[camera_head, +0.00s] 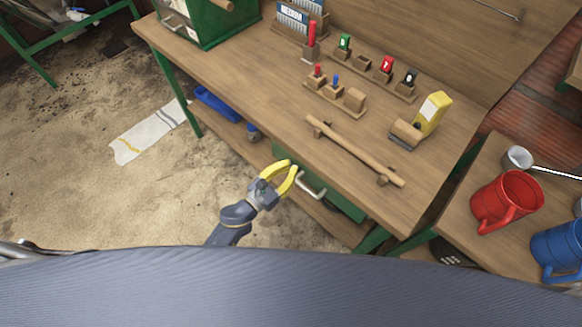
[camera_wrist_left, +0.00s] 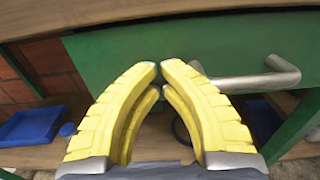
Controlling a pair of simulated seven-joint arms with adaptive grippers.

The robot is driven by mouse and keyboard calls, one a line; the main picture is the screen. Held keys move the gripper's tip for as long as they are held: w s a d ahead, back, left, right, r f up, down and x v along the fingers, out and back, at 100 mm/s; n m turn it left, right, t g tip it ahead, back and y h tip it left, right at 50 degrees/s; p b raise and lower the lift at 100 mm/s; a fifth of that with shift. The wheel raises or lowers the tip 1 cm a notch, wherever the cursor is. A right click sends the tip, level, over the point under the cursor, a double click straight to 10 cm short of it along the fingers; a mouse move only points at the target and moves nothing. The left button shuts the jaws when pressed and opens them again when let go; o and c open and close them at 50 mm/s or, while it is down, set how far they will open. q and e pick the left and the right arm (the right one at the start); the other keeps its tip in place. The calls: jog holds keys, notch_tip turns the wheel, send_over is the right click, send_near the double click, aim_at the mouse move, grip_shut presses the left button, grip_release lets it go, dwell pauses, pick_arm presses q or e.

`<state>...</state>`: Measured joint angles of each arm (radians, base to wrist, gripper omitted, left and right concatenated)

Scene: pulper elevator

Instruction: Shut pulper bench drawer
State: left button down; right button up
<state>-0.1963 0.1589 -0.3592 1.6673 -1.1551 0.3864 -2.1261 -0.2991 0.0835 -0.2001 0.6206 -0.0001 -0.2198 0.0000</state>
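The pulper bench drawer has a green front (camera_wrist_left: 225,45) just under the wooden bench top and a pale metal bar handle (camera_wrist_left: 262,80). In the head view, the handle (camera_head: 311,186) shows below the bench's front edge; most of the drawer is hidden under the top, and I cannot tell how far it stands out. My left gripper (camera_head: 291,166), with yellow fingers, is in front of the drawer, left of the handle. In the left wrist view, its fingertips (camera_wrist_left: 161,67) nearly meet with nothing between them, left of the handle. My right gripper is not in view.
The wooden bench top (camera_head: 250,85) carries small coloured tools in blocks, a wooden bar (camera_head: 352,150) and a yellow tool (camera_head: 432,113). A red mug (camera_head: 505,200) and a blue mug (camera_head: 556,248) stand on a side table. A blue tray (camera_head: 215,103) lies below the bench.

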pick_arm(q)
jog(key=v, duration=1.3)
jog(key=shift+s, duration=0.25)
jog(key=s+a+f+n+g+y, duration=0.1)
jog(key=s+a+f+n+y, duration=0.2)
jog(key=f+n, duration=0.6)
jog(key=s+a+f+n+g+y, duration=0.1)
jog(key=s+a+f+n+y, duration=0.15)
jog(key=a+f+n, duration=0.45)
jog(key=s+a+f+n+g+y, duration=0.1)
jog(key=a+f+n+g+y, duration=0.15)
jog(key=f+n, duration=0.8)
jog(key=s+f+n+g+y, duration=0.1)
jog(key=s+f+n+g, duration=0.3)
jog(key=s+f+n, duration=0.3)
jog(key=s+a+f+n+g+y, duration=0.1)
jog(key=s+f+n+g, duration=0.3)
jog(key=s+f, duration=1)
jog(key=shift+s+a+n+y, duration=0.25)
jog(key=shift+s+n+y, duration=0.85)
jog(key=shift+s, duration=2)
jog(key=shift+n+h, duration=0.35)
jog(key=shift+h, duration=0.05)
